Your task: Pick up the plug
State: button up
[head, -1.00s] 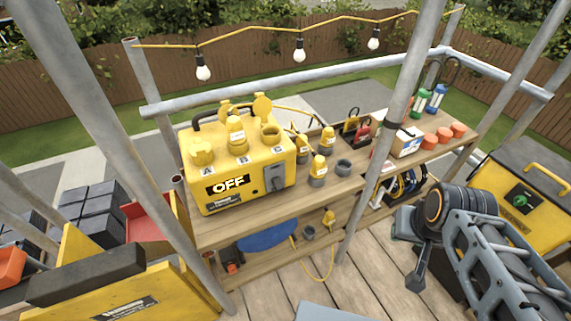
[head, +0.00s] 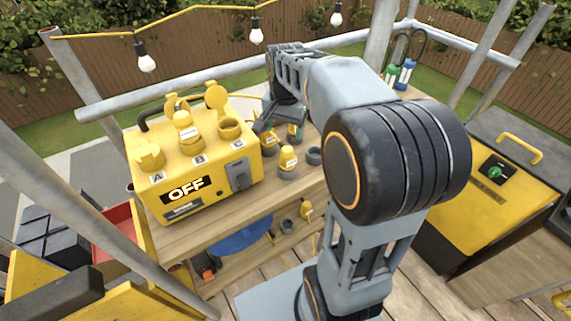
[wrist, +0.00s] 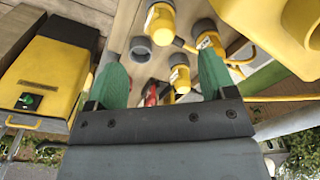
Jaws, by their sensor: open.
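Several yellow plugs with grey ends stand on the wooden shelf top. In the head view one plug (head: 288,161) stands in front of my gripper (head: 281,126), and another plug (head: 268,141) is just left of it. In the wrist view the near plug (wrist: 160,23) is at the top and another plug (wrist: 207,40) is by the right finger. A third plug (wrist: 180,79) shows between the green fingers of my gripper (wrist: 161,62), which is open and empty above the shelf. The head view mostly hides that third plug behind my gripper.
The yellow power box (head: 200,172), marked OFF, has sockets A, B and C; a plug (head: 186,128) stands at B. A grey ring (head: 314,156) is on the shelf. A yellow-and-black machine (head: 490,200) stands right. Scaffold poles (head: 90,215) frame the area.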

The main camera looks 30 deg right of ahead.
aim_at(287, 148)
jog(key=w+d+f+m, duration=0.2)
jog(key=w, duration=0.1)
jog(key=shift+d+f+g+b, duration=0.1)
jog(key=shift+f+g+b, duration=0.15)
jog(key=shift+g+b, duration=0.1)
notch_tip(287, 148, down, 6)
jog(key=shift+f+b, duration=0.2)
jog(key=shift+b, duration=0.1)
jog(key=shift+d+f, duration=0.1)
jog(key=shift+f, duration=2.95)
jog(key=c, duration=1.1)
jog(key=shift+r, duration=0.1)
